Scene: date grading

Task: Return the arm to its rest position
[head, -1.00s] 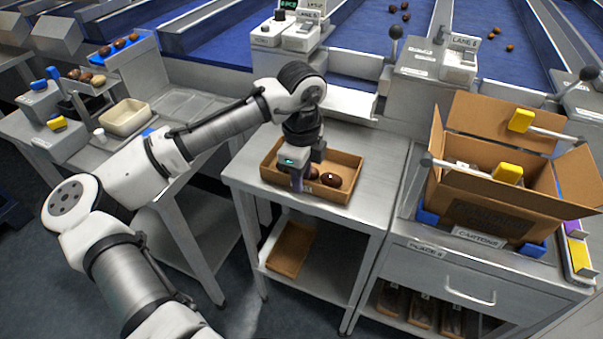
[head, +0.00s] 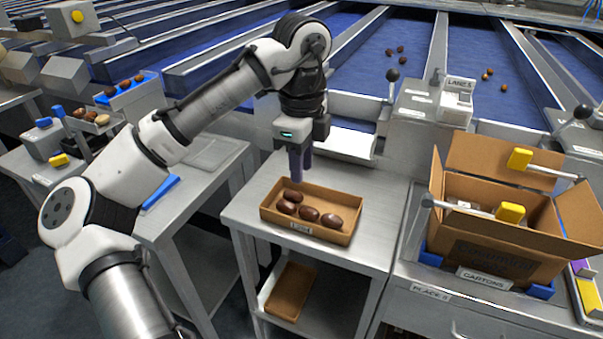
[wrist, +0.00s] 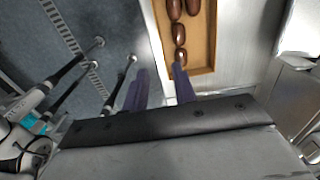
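My gripper (head: 300,178) hangs fingers-down above the back left part of a shallow brown tray (head: 336,236). In the wrist view its two purple fingers (wrist: 160,92) stand apart with nothing between them. Several dark brown dates (head: 309,214) lie in the tray, clear of the fingers. Some dates (wrist: 179,33) also show in the wrist view, beyond the fingertips. My arm reaches from the lower left, bent at the elbow, with the wrist high over the metal table (head: 262,190).
An open carton (head: 490,262) stands on the right bench, with yellow-ended levers near it. A lane box (head: 420,105) with a black-knobbed lever is behind the table. The left bench (head: 215,150) holds bins and samples. Blue sorting lanes (head: 350,45) run behind.

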